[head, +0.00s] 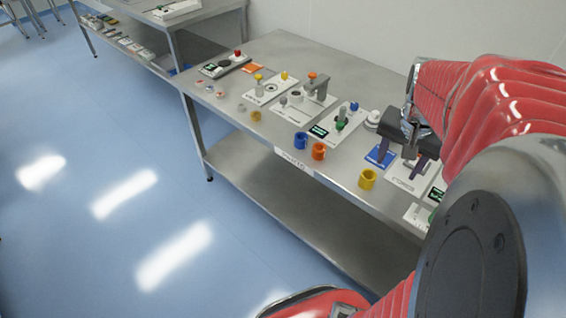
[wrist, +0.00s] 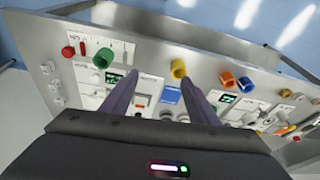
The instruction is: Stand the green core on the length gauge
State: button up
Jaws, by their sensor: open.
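The green core (wrist: 103,57) is a short hollow cylinder in the wrist view, left of my gripper. It sits at the edge of a white plate with dark tick marks (wrist: 123,47), which looks like the length gauge; I cannot tell whether the core rests on it or beside it. My gripper (wrist: 160,82) is open and empty, its two purple fingers apart above the bench. In the head view my gripper (head: 400,170) hangs over the bench's right part, near a blue pad (head: 380,155). The green core is not visible there.
A yellow core (head: 367,179), an orange core (head: 318,151) and a blue core (head: 301,140) stand along the bench's front edge. A red piece (wrist: 68,51) is left of the green core. Several white fixtures with small displays (wrist: 115,78) crowd the bench.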

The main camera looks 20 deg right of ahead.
jog(key=a+r+n+t+y, duration=0.1)
jog(key=a+n, duration=0.4)
jog(key=a, duration=0.8)
jog(key=s+a+r+n+t+y, duration=0.1)
jog(key=a+n, duration=0.5)
jog(key=a, duration=0.8)
notch_tip(320, 180, up, 2)
jog(key=shift+s+r+t, duration=0.15)
jog(key=shift+r+t, duration=0.05)
jog(key=shift+t, duration=0.7)
jog(key=shift+c, duration=0.4)
